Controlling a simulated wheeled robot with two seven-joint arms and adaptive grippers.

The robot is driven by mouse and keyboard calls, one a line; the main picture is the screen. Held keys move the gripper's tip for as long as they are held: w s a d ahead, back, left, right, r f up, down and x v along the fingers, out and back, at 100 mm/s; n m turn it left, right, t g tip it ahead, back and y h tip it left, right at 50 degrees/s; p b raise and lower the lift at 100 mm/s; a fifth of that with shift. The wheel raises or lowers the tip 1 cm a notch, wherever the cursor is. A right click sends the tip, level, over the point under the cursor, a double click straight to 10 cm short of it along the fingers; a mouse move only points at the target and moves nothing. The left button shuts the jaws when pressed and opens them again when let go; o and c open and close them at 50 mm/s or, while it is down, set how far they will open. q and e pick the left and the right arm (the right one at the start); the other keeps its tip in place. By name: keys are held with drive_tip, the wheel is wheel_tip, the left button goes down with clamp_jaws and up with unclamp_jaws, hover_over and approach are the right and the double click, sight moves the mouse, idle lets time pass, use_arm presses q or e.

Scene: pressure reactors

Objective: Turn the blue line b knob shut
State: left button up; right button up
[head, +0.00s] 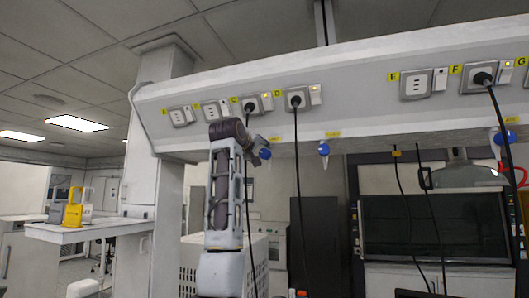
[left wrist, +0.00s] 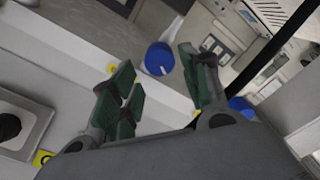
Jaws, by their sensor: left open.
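A blue knob (head: 265,154) hangs under the front edge of the overhead service panel, beside my left gripper (head: 254,143) in the head view. In the left wrist view the round blue knob (left wrist: 160,58), with a short pale mark, appears between the green-padded fingertips. The fingers are spread and empty, and I see no contact. A second blue knob (head: 323,149) hangs to the right. In the left wrist view another blue knob (left wrist: 240,104) is partly hidden behind a finger. The yellow labels are too small to read for certain, so I cannot tell which is line b.
The panel (head: 365,80) carries lettered sockets; black cables hang from plugs (head: 295,101) and (head: 483,78), one close right of my arm. Another blue knob (head: 497,137) is at far right. A dark-windowed cabinet (head: 435,225) stands behind; a white shelf (head: 60,234) holds yellow items.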

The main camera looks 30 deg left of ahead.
sight(263, 152)
use_arm(q)
drive_tip(key=p+x, duration=0.2)
drive_tip(key=x, duration=0.2)
drive_tip(key=shift+w+r, duration=0.15)
drive_tip(key=shift+w, duration=0.05)
drive_tip(key=shift+w+a, duration=0.2)
drive_tip(key=shift+w, duration=0.5)
drive_tip(key=shift+w+a+p, duration=0.1)
drive_tip(key=shift+w+p, duration=0.25)
drive_tip(key=shift+w, duration=0.05)
drive_tip(key=c, duration=0.7)
drive_tip(key=shift+c, duration=0.2)
